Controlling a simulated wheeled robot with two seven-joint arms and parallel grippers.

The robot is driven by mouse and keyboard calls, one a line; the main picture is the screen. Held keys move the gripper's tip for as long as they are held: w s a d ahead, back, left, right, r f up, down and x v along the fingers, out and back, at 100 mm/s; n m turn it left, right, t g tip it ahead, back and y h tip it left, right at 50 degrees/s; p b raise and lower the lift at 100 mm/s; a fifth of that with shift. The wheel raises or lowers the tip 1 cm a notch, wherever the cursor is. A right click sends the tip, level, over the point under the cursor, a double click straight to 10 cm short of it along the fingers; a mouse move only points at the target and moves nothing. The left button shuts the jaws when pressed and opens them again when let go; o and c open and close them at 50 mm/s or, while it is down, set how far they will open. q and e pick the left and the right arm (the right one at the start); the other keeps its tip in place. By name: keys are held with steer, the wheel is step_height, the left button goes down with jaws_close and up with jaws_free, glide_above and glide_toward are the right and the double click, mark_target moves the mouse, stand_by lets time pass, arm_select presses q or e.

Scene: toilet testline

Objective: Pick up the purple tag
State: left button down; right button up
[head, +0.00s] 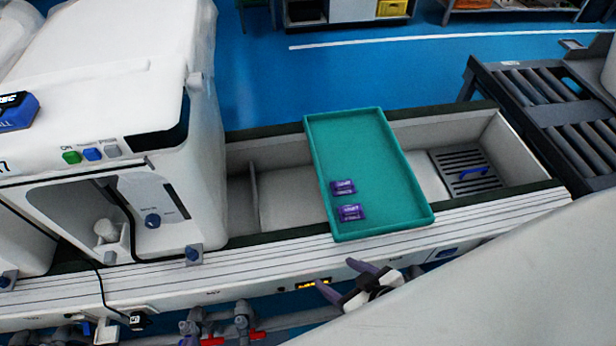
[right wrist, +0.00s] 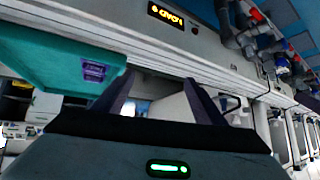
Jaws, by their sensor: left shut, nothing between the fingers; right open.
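Two small purple tags lie on a green tray, in its near left part. The farther tag (head: 342,187) is just behind the nearer tag (head: 350,212). One purple tag (right wrist: 93,70) also shows on the tray in the right wrist view; I cannot tell which. My right gripper (head: 335,274) is open and empty, in front of the tray's near edge and apart from the tags. Its two fingers (right wrist: 157,82) show spread in the right wrist view. My left gripper is in neither view.
The green tray (head: 385,170) rests across a light trough (head: 285,195) with dark rims. A white machine (head: 105,80) stands to the left. A roller conveyor (head: 550,100) is at the right. Pipes with red handles (head: 240,325) run below the front rail.

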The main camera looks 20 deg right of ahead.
steer(key=shift+m+t+h, duration=0.3)
steer(key=shift+t+h, duration=0.2)
steer(key=shift+t, duration=0.2)
steer(key=w+d+f+b, duration=0.1)
steer(key=w+d+b, duration=0.1)
steer(key=w+d+f+b, duration=0.1)
steer(key=w+d+f, duration=0.1)
steer(key=w+d+f+b, duration=0.1)
steer(key=w+d+b, duration=0.1)
steer(key=shift+w+f+b, duration=0.2)
steer(key=shift+w+b, duration=0.1)
steer(key=shift+w, duration=0.1)
steer(key=m+t+h+b, duration=0.1)
steer(key=t+b, duration=0.1)
steer(key=b, duration=0.5)
glide_toward(346, 187)
steer(key=w, duration=0.1)
steer(key=f, duration=0.1)
steer(key=w+b, duration=0.1)
steer(key=shift+w+a+f+m+h, duration=0.25)
steer(key=shift+w+f+m+h, duration=0.05)
steer(key=shift+f, duration=0.1)
steer(key=b+x, duration=0.1)
steer(key=x, duration=0.4)
steer(key=shift+w+b, duration=0.35)
steer(key=shift+b, duration=0.05)
steer(key=shift+w, duration=0.25)
steer(key=c, duration=0.7)
